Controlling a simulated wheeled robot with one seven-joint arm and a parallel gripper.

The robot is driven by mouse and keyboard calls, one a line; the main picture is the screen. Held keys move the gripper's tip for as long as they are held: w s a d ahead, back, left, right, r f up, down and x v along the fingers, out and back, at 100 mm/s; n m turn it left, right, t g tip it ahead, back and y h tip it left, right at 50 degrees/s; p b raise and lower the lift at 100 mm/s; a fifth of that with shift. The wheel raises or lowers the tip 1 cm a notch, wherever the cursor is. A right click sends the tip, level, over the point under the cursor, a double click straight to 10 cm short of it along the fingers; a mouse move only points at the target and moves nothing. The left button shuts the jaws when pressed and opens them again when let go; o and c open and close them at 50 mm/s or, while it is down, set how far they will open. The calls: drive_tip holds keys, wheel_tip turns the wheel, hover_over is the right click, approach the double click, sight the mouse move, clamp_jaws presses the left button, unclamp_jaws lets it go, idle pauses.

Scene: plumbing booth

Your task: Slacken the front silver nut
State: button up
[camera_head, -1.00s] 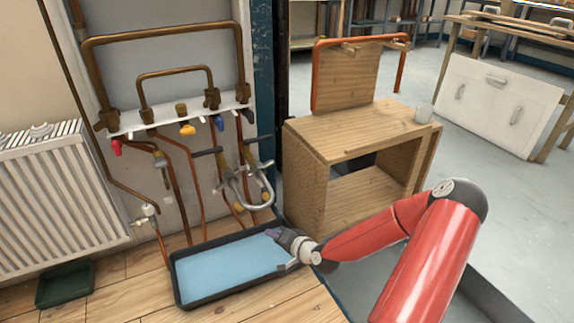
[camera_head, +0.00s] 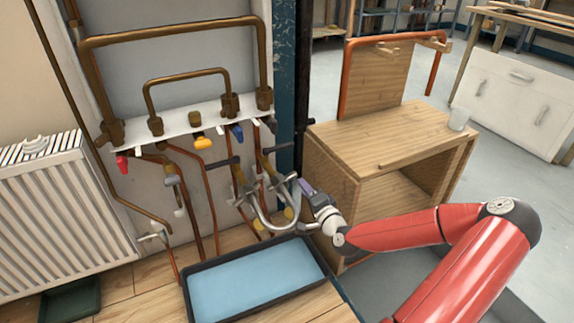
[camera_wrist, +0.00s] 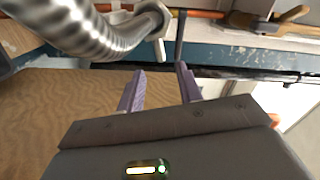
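A silver U-shaped ribbed hose (camera_head: 270,226) hangs among the pipes below the white manifold panel. It fills the upper left of the wrist view (camera_wrist: 85,38), close to my fingers. My gripper (camera_head: 303,188) is just right of the hose in the head view. In the wrist view my two purple fingers (camera_wrist: 160,70) are apart with nothing between them. They are not seen touching the hose.
A blue-bottomed black tray (camera_head: 255,280) lies below the pipes. A wooden cabinet (camera_head: 388,135) stands close behind my arm. The white manifold panel (camera_head: 180,120) carries coloured valve handles. A white radiator (camera_head: 60,205) is at left.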

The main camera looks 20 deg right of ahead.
sight(296, 176)
drive_tip(key=w, duration=0.8)
drive_tip(key=shift+w, duration=0.2)
drive_tip(key=shift+c, duration=0.3)
drive_tip(key=shift+a, duration=0.1)
clamp_jaws()
